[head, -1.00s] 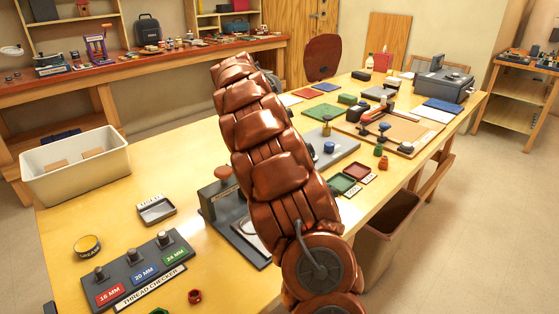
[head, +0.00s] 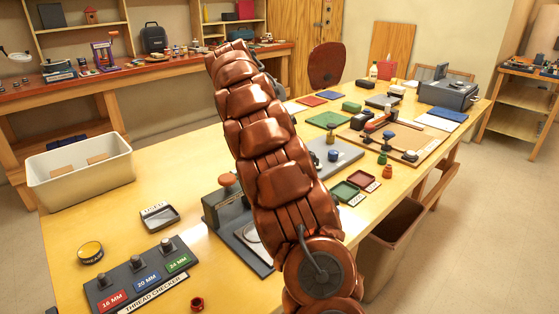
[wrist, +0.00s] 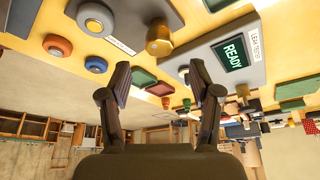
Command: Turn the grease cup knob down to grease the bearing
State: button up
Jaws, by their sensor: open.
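My gripper (wrist: 162,86) is open and empty in the wrist view, its two dark fingers apart. In the head view my arm hides it. A brass-coloured knob (wrist: 158,38) stands beyond the fingertips in the wrist view, beside the grey leak tester. In the head view, a reddish-brown knob (head: 227,180) tops a dark grey stand just left of my arm. A yellow grease tin (head: 90,253) lies at the table's left. I cannot tell which knob is the grease cup's; no bearing is clearly visible.
The thread checker (head: 145,275) and a small grey tray (head: 160,217) stand at the front left. A white bin (head: 80,175) is behind them. Red and green trays (head: 345,191) lie right of my arm. A wooden board (head: 425,140) holds a red-handled device. Bare tabletop shows left of my arm.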

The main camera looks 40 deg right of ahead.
jog(key=shift+w+a+r, duration=0.2)
jog(key=shift+a+r, duration=0.05)
jog(key=shift+r, duration=0.4)
dwell(0.6)
